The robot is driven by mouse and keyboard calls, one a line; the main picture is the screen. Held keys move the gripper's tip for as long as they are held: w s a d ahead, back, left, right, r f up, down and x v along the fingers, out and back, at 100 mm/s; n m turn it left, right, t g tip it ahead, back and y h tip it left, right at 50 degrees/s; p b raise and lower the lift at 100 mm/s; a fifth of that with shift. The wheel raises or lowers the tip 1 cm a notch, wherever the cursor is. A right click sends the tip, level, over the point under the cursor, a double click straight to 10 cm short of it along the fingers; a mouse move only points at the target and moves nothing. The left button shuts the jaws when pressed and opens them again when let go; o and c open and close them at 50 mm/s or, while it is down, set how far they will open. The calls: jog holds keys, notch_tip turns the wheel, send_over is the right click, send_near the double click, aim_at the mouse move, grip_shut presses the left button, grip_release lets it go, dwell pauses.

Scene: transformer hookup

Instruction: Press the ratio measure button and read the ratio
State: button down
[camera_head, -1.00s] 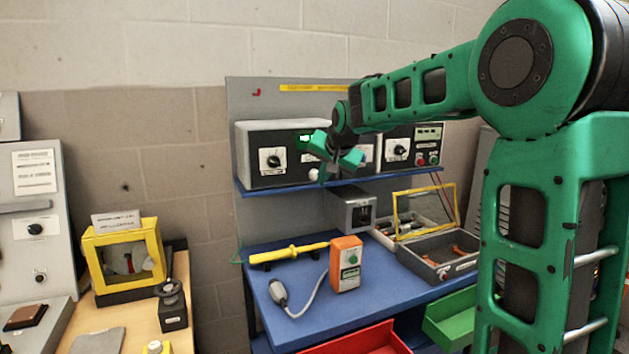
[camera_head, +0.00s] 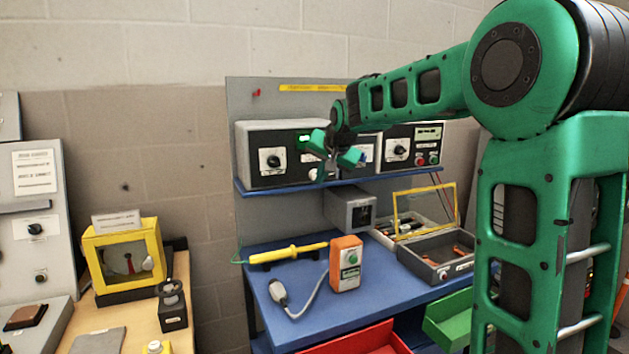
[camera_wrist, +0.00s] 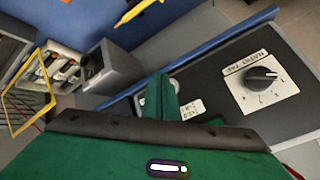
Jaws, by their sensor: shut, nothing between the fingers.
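The ratio meter (camera_head: 262,143) is a grey box with a black front on the blue shelf. Its front has a knob (camera_head: 272,161) on a white plate, which shows in the wrist view (camera_wrist: 262,77) with a "RATIO TAP" label. A pale round button (camera_head: 313,174) shows low on the right of the front. My gripper (camera_head: 321,171) is shut and empty at that button. In the wrist view its green finger (camera_wrist: 163,98) partly hides a pale round part; contact is unclear.
A second black instrument (camera_head: 412,150) with a display and red and green buttons stands right on the shelf (camera_head: 290,190). A grey box (camera_head: 352,208) sits just below. The blue bench holds an orange tester (camera_head: 346,264), a yellow probe (camera_head: 288,254) and open cases (camera_head: 436,262).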

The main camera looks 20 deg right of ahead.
jog(key=shift+w, duration=0.45)
dwell(0.4)
jog(key=shift+s, duration=0.9)
jog(key=shift+s, duration=0.15)
jog(key=s, duration=0.5)
jog(key=shift+s, duration=0.35)
dwell(0.5)
